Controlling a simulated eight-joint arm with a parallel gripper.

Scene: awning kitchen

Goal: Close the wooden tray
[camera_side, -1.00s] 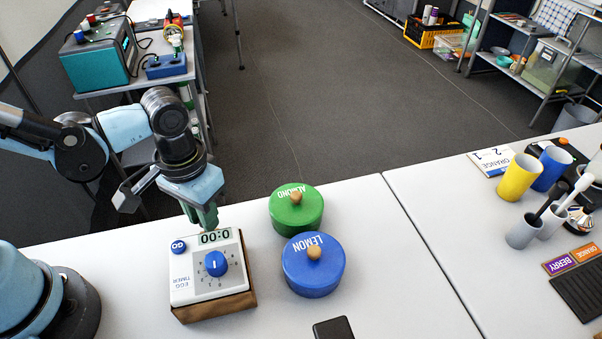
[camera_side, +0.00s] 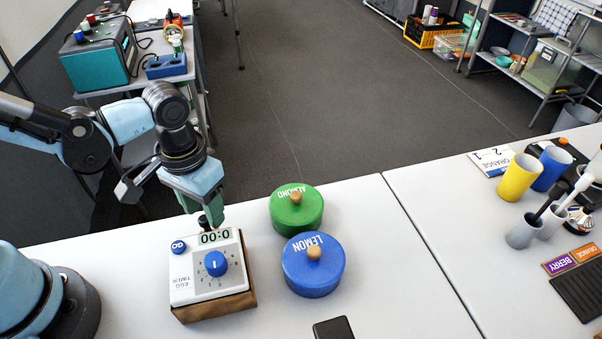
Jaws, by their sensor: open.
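A wooden base (camera_side: 216,309), which may be the tray, shows as a brown edge under the white egg timer (camera_side: 206,266) on the table. The timer has a blue dial and a display reading 0:00. Most of the wood is hidden under the timer, so I cannot tell how far the tray is open. My gripper (camera_side: 210,218) is open and points down just behind the timer's display edge. One green finger and a dark tip show there. I cannot tell whether they touch the timer or the wood behind it.
A green ALMOND pot (camera_side: 285,214) and a blue LEMON pot (camera_side: 300,275) stand close to the right of the timer. A dark block (camera_side: 334,329) lies at the front edge of the view. Cups (camera_side: 520,178) stand far right. The table between is clear.

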